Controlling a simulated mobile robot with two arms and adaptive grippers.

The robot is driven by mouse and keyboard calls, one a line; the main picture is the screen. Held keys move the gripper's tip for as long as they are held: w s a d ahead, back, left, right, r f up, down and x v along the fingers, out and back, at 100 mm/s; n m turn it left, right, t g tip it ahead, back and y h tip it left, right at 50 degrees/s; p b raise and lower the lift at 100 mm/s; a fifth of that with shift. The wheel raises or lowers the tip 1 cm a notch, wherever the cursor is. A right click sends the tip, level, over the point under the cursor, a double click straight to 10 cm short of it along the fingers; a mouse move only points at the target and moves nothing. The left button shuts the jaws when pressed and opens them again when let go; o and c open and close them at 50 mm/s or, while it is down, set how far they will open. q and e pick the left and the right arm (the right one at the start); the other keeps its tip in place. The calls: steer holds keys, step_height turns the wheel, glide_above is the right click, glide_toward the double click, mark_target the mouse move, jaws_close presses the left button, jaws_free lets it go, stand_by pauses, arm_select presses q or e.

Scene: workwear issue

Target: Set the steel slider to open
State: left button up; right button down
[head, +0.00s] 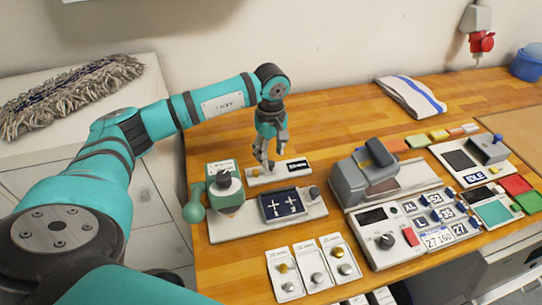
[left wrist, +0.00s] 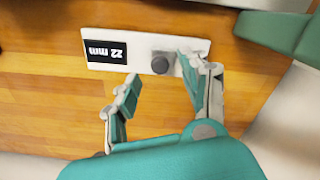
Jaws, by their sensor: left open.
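My left gripper (head: 266,161) points down over a white plate (head: 293,170) with a dark "22 mm" label, near the back of the bench. In the left wrist view my open gripper (left wrist: 160,84) has its fingers apart, with a dark round knob (left wrist: 160,63) of that plate (left wrist: 198,48) just beyond the gap. Contact cannot be told. Three small white panels with round knobs stand at the front: left (head: 286,285), middle (head: 315,273), right (head: 343,262). Some knobs are brass-coloured, others steel-grey. No slider wording is legible, so I cannot tell which is the steel slider.
A green press-like device (head: 223,187) and a dark tray (head: 284,204) stand close in front of my left gripper. A grey machine (head: 362,180) stands to the right. A folded cloth (head: 410,97) lies at the back. Bare wood lies behind the plate.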

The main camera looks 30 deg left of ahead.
mark_target(271, 162)
arm_select(q)
steer(key=shift+f, duration=1.65)
jaws_close()
